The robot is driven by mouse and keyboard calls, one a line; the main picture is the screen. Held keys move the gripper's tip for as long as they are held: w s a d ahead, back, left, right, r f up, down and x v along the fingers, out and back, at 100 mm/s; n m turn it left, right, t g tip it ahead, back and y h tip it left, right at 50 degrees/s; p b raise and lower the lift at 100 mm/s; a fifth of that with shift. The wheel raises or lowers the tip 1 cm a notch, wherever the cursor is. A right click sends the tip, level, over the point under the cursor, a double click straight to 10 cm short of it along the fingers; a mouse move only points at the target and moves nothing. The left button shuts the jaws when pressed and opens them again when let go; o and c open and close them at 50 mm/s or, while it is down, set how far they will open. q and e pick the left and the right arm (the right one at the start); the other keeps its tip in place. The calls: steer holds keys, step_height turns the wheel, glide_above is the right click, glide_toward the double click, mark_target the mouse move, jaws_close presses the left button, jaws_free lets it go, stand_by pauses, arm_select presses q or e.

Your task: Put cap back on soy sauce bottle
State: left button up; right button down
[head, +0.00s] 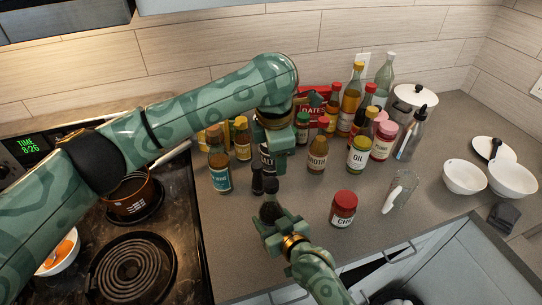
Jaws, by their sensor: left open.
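My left gripper (264,184) points down over the middle of the counter, with its dark fingertips apart. It is in front of the black salt container (267,157). My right gripper (271,213) comes up from the bottom, just below the left one. A dark shape lies at its fingers; I cannot tell whether it is a held thing or the fingertips. A brown bottle (218,165) with a blue label and an orange-brown top stands left of the grippers; its label is too small to read surely. I cannot pick out the soy sauce bottle or its loose cap for certain.
The stove with a coil burner (132,268) and a copper pot (134,198) is at left. Several bottles and jars, including the oil bottle (358,155), crowd the back. A red-capped chili jar (344,208) and a glass (402,188) stand at right front, white bowls (464,177) farther right.

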arm_select(q)
steer(key=w+d+r+n+t+h, duration=0.6)
steer(key=w+d+r+n+t, duration=0.35)
steer(key=w+r, duration=0.25)
steer(key=s+d+r+m+g+h, duration=0.45)
steer(key=s+d+r+h, duration=0.35)
steer(key=h, duration=0.2)
steer(key=s+a+f+m+g+y, duration=0.2)
steer(key=s+a+f+g+y, duration=0.1)
steer(key=s+f+g+y, duration=0.65)
steer(key=w+a+f+n+t+y, duration=0.1)
steer(key=a+f+n+y, duration=0.1)
steer(key=a, duration=0.3)
steer(key=w+a+f+n+t+y, duration=0.1)
steer(key=a+f+n+y, duration=0.1)
steer(key=a, duration=0.3)
steer(key=w+a+f+n+t+y, duration=0.1)
steer(key=a+f+n+y, duration=0.2)
steer(key=a, duration=0.3)
steer(key=shift+f, duration=0.5)
steer(key=shift+d, duration=0.1)
